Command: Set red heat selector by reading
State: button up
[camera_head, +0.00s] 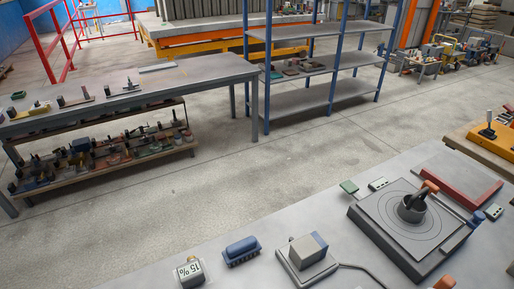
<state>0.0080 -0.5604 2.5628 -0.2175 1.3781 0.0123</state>
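I cannot pick out a red heat selector for certain. On the near bench, a square grey plate with ring markings (375,225) carries a dark round piece (411,208) with a lever-like part. An orange-tipped piece (430,187) shows beside it. A reddish flat panel (462,182) lies behind the plate. A small device with a display (188,270), at the bottom edge, reads "15 %". My gripper is not in view.
The near bench (235,210) also holds a blue cylinder (242,250), a grey block (306,251) on a base with a bent rod, a green piece (349,187) and a blue knob (477,219). Clear floor lies behind it. A loaded table (190,75) and blue-post shelves (315,60) stand farther back.

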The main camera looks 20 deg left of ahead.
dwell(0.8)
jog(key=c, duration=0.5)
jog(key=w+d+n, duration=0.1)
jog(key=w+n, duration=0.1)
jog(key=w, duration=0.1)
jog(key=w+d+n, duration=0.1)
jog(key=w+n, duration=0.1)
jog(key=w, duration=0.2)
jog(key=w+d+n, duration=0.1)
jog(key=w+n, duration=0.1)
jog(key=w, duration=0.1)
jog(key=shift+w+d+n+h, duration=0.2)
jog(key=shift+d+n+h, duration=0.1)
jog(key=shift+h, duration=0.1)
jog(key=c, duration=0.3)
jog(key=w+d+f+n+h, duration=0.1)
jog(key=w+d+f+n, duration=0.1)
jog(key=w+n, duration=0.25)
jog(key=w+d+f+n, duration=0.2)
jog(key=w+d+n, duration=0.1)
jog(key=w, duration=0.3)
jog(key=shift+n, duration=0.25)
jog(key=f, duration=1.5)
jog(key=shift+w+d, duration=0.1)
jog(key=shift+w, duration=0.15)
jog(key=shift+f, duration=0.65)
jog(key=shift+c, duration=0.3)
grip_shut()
